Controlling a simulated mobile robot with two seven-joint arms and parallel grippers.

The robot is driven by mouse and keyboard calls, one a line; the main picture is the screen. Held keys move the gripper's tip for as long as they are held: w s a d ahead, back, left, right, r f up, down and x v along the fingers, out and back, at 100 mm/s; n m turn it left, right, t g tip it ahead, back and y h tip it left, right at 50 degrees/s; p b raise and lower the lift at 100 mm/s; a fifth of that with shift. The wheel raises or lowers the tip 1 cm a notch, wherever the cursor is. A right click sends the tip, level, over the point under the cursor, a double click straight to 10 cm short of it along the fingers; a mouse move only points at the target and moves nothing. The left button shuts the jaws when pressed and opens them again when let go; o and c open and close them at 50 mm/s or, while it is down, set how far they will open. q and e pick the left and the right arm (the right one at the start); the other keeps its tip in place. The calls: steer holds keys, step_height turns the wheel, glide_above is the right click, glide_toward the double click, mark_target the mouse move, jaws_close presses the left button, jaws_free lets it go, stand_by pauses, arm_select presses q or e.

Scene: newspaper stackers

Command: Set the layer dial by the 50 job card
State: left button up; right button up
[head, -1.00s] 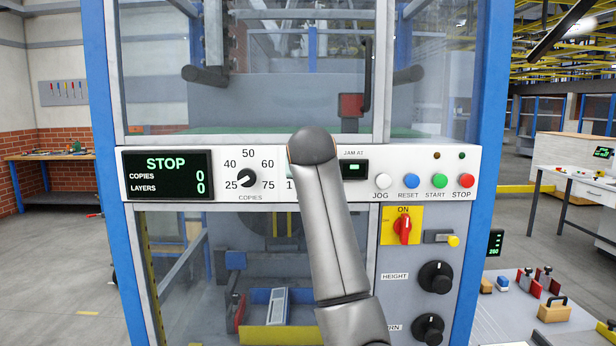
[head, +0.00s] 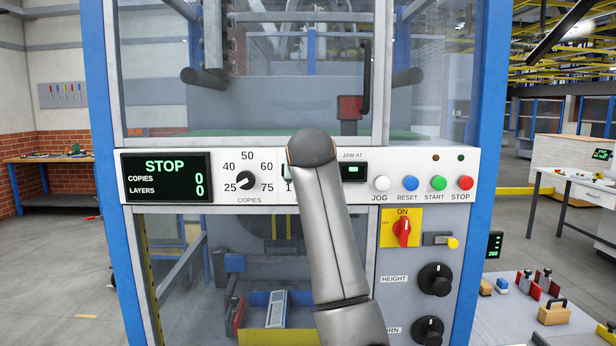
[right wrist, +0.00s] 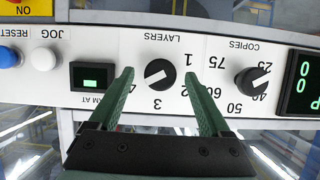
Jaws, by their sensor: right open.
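The layers dial (right wrist: 160,75), a black knob marked LAYERS, shows upside down in the right wrist view. Its white pointer line is slanted; which number it marks I cannot tell. My right gripper (right wrist: 159,76) is open, its green fingers on either side of the dial with a visible gap at each side. In the head view my right arm hides the dial, and only the 1 of its scale shows beside the arm. The display (head: 166,177) reads STOP, copies 0, layers 0. No 50 job card can be made out. My left gripper is out of view.
The copies dial (head: 246,180) is left of my arm. The jam display (head: 353,172) and the jog (head: 382,183), reset (head: 410,183), start (head: 438,183) and stop (head: 466,183) buttons are to its right. Glass doors stand above the panel.

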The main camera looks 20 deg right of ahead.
steer(key=b+v, duration=0.3)
steer(key=v, duration=0.9)
steer(key=shift+s, duration=0.15)
steer(key=shift+f, duration=0.1)
